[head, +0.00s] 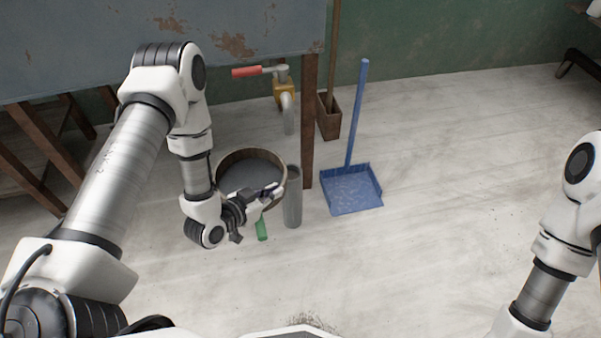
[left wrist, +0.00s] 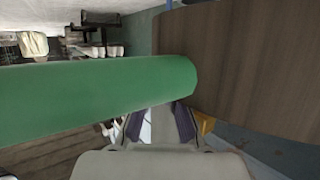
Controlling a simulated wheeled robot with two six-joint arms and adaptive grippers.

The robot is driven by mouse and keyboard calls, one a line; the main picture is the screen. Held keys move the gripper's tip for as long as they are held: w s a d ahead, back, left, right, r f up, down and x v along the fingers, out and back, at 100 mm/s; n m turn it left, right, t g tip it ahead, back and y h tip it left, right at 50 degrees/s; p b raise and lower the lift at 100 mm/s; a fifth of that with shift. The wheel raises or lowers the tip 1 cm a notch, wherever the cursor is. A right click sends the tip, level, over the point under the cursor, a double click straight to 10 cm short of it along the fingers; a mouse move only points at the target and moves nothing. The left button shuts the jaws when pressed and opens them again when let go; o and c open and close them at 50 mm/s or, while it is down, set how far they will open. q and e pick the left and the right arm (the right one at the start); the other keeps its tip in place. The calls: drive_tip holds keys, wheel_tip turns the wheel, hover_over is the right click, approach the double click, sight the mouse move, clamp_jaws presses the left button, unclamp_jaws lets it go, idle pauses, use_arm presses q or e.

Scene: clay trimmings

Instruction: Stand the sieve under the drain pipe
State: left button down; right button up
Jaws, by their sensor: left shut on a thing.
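The sieve (head: 246,153) is a round wooden rim with a grey inside, in the middle of the head view. A green handle (head: 261,229) shows at its near side. My left gripper (head: 264,194) is shut on the sieve at this near side; the exact grip is partly hidden. In the left wrist view, the green handle (left wrist: 95,98) crosses in front of the fingers, its end by the wooden rim (left wrist: 260,65). The drain pipe (head: 288,112) bends down from a brass valve (head: 284,90) with a red lever, behind and right of the sieve. My right gripper is out of view.
A grey upright tube (head: 292,200) stands close to the sieve's right side. A wooden leg (head: 308,130) of the grey tank (head: 150,50) stands behind it.

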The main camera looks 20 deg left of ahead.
use_arm(q)
drive_tip(key=d+b+x, duration=0.1)
drive_tip(key=b+x, duration=0.2)
drive_tip(key=x, duration=0.4)
drive_tip(key=d+b+x, duration=0.1)
drive_tip(key=b+x, duration=0.2)
drive_tip(key=x, duration=0.4)
drive_tip(key=shift+s+d+r, duration=0.25)
drive_tip(key=shift+s+d, duration=0.1)
drive_tip(key=shift+s, duration=0.05)
drive_tip(key=c, duration=1.7)
unclamp_jaws()
drive_tip(key=shift+f, duration=0.2)
drive_tip(key=o, duration=0.4)
